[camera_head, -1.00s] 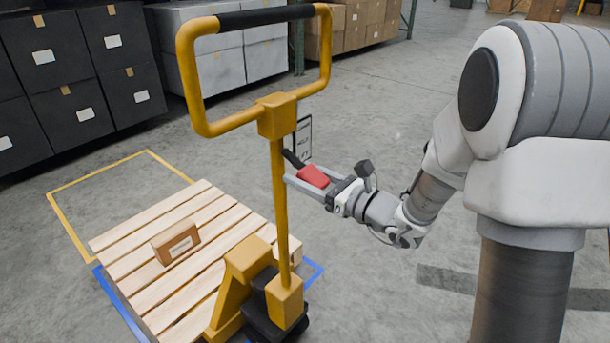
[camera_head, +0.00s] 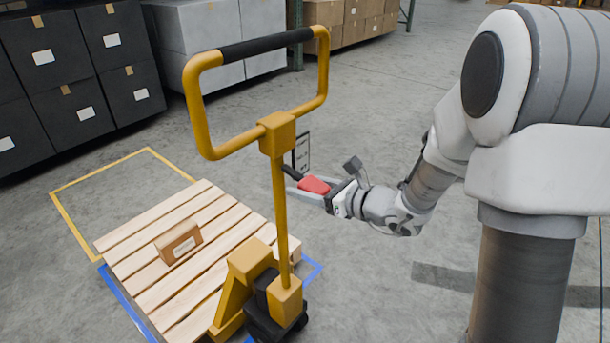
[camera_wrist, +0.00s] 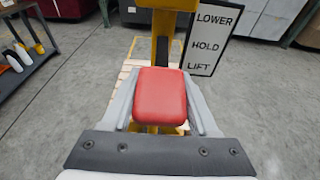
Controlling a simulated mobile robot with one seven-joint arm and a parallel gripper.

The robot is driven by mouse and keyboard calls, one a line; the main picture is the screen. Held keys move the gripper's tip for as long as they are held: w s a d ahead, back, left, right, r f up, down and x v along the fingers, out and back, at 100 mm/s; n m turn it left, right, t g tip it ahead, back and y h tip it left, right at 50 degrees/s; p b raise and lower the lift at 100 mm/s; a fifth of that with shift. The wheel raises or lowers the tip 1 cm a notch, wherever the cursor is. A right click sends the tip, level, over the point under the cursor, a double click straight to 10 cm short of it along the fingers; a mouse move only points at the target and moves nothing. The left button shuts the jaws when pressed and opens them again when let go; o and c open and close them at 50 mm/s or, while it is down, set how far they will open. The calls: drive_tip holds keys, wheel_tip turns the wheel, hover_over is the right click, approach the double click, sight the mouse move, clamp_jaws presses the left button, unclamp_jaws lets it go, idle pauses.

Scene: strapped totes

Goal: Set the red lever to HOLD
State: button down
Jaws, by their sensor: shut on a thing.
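The red lever (camera_head: 315,185) sticks out from the yellow pallet jack's upright (camera_head: 280,205) on a dark arm. It also shows as a red block in the wrist view (camera_wrist: 160,97). My gripper (camera_head: 312,190) is shut on the lever, with one grey finger along each side of it in the wrist view (camera_wrist: 161,100). A white sign (camera_wrist: 211,36) reads LOWER, HOLD, LIFT from top to bottom. It stands behind the lever, to the right in the wrist view. From the head camera the sign (camera_head: 301,152) is seen at a steep angle. I cannot tell which word the lever lines up with.
The jack's looped handle (camera_head: 195,110) rises above the lever. A wooden pallet (camera_head: 160,290) with a small carton (camera_head: 178,243) lies at lower left. Dark bins (camera_head: 65,75) and grey boxes stand behind. The floor around my arm is clear.

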drive_tip(key=r+g+h+p, duration=0.1)
drive_tip(key=p, duration=0.1)
drive_tip(key=shift+s+r+p, duration=0.1)
drive_tip(key=shift+r+p, duration=0.05)
drive_tip(key=shift+p, duration=0.25)
drive_tip(key=shift+d+h+p, duration=0.1)
drive_tip(key=shift+h+p, duration=0.2)
drive_tip(key=shift+p, duration=0.05)
drive_tip(key=shift+c, duration=0.8)
unclamp_jaws()
drive_tip(key=p+v, duration=0.3)
drive_tip(key=v, duration=1.4)
drive_tip(key=shift+d+r, duration=0.15)
drive_tip(key=shift+d, duration=0.05)
